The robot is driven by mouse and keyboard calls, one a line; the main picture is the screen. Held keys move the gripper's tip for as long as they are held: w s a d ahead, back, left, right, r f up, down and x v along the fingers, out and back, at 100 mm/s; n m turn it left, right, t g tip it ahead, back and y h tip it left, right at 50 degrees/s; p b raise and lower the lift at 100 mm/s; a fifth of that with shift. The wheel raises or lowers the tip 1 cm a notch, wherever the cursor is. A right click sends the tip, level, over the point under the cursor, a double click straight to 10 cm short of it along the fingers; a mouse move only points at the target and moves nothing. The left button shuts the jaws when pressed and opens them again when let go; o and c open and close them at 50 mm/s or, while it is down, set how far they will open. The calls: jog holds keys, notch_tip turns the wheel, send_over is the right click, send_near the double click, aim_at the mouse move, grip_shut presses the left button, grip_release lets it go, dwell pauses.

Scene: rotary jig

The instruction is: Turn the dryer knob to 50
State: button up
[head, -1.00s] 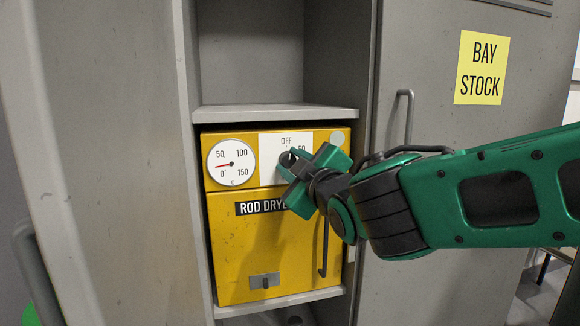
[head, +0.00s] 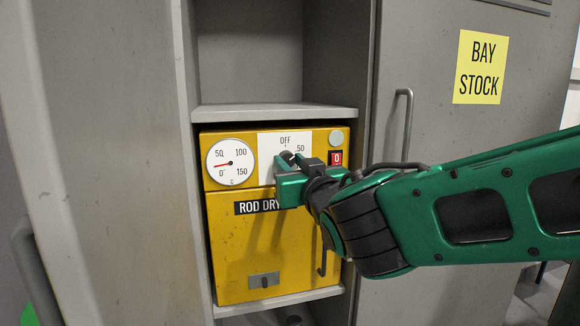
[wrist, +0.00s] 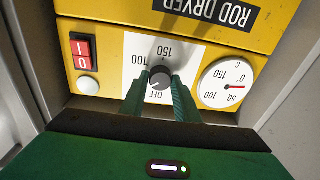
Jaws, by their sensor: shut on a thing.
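The dryer knob (wrist: 160,77) is a dark round knob on a white dial plate (wrist: 192,56) of the yellow rod dryer (head: 235,245). In the wrist view the plate appears upside down, with OFF, 100 and 150 readable around the knob. The 50 mark shows in the head view, up and right of the knob; in the wrist view a finger hides it. My gripper (wrist: 159,88) has its two green fingers on either side of the knob, shut on it. It also shows in the head view (head: 288,161), covering most of the knob. The knob's pointer is too small to read surely.
A round gauge (head: 231,162) sits left of the dial plate, its red needle between 0 and 50. A red switch (head: 337,159) and a pale round button (head: 337,138) are at the right. The shelf (head: 275,112) lies just above the dryer; a cabinet door handle (head: 405,120) stands right.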

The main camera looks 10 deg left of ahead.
jog(key=shift+f+m, duration=0.25)
jog(key=shift+m, duration=0.35)
jog(key=o, duration=0.9)
jog(key=shift+o, duration=0.7)
jog(key=shift+r, duration=0.1)
jog(key=v, duration=1)
jog(key=shift+s+d, duration=0.2)
jog(key=shift+s, duration=0.1)
